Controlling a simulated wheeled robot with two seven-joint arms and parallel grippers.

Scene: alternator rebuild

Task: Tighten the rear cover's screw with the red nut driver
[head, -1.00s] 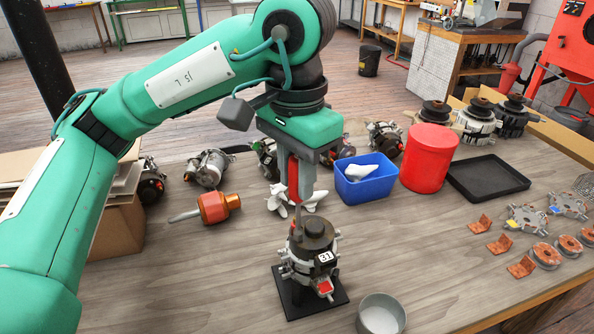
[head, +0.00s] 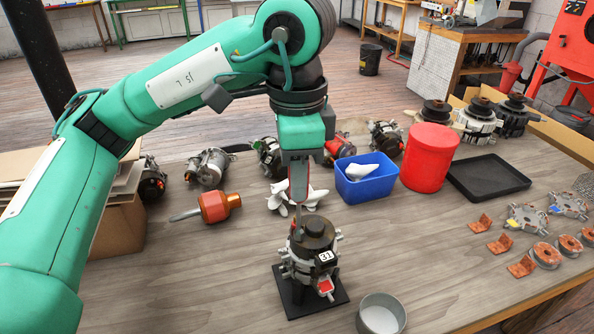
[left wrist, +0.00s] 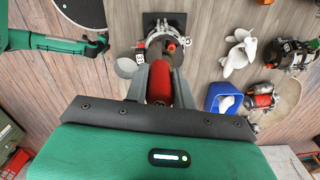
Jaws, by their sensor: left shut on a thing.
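My left gripper (head: 299,188) points down above the alternator and is shut on the red nut driver, whose red handle (left wrist: 158,80) shows between the fingers in the left wrist view. The driver's thin shaft reaches down to the alternator's far upper edge; its tip and the screw are too small to make out. The alternator (head: 312,258), labelled 31 with a dark round top, stands upright on a black base plate (head: 291,306). In the left wrist view my right gripper (left wrist: 103,42) is at the left, apart from the alternator; its jaws are unclear.
A grey round dish (head: 382,314) stands just right of the base plate. The bench left of the alternator is clear.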

